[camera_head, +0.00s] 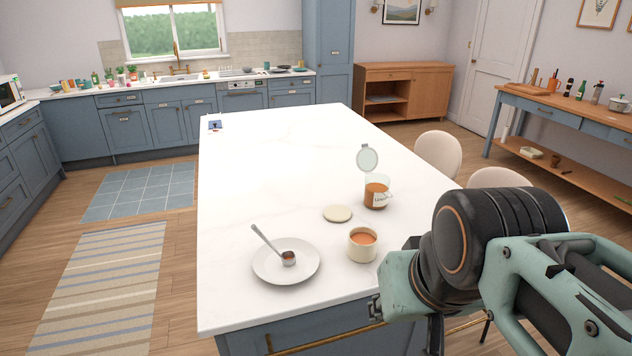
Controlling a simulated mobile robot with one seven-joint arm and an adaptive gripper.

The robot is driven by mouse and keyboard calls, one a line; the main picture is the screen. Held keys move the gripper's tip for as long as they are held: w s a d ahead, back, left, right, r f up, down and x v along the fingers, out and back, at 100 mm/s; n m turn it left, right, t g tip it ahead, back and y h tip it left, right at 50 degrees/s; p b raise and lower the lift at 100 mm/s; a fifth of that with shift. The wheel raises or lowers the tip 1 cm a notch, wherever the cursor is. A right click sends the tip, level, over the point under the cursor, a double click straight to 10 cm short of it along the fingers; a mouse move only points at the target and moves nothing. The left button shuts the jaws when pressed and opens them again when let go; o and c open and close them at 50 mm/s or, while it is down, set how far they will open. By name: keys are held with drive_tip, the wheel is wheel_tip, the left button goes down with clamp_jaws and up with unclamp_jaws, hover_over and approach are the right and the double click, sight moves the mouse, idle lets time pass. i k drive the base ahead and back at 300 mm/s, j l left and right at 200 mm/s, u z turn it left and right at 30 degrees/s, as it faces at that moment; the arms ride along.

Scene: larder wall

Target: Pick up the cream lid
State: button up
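The cream lid (338,213) is a flat round disc lying on the white island top. It lies left of the glass jar and behind the cream cup, apart from both. My arm comes in from the right, and the end of it (376,308) is low at the island's front right edge. This end is to the right of and nearer than the lid, well apart from it. The fingertips do not show clearly, so I cannot tell whether my gripper is open or shut.
A cream cup (362,246) with orange contents stands near the lid. A glass jar (377,192) has its round lid (367,158) raised. A plate (272,267) holds a small scoop (288,257). The island's (270,150) far part is mostly clear. Two chairs (438,155) stand along its right side.

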sight(334, 212)
drive_tip(key=i+l+z, duration=0.3)
drive_tip(key=i+l, duration=0.4)
drive_tip(key=i, duration=0.15)
drive_tip(key=i+l+z, duration=0.1)
drive_tip(key=z, duration=0.25)
drive_tip(key=i+l+u, duration=0.15)
drive_tip(key=i, duration=0.25)
drive_tip(key=i+l, duration=0.05)
drive_tip(key=l, duration=0.05)
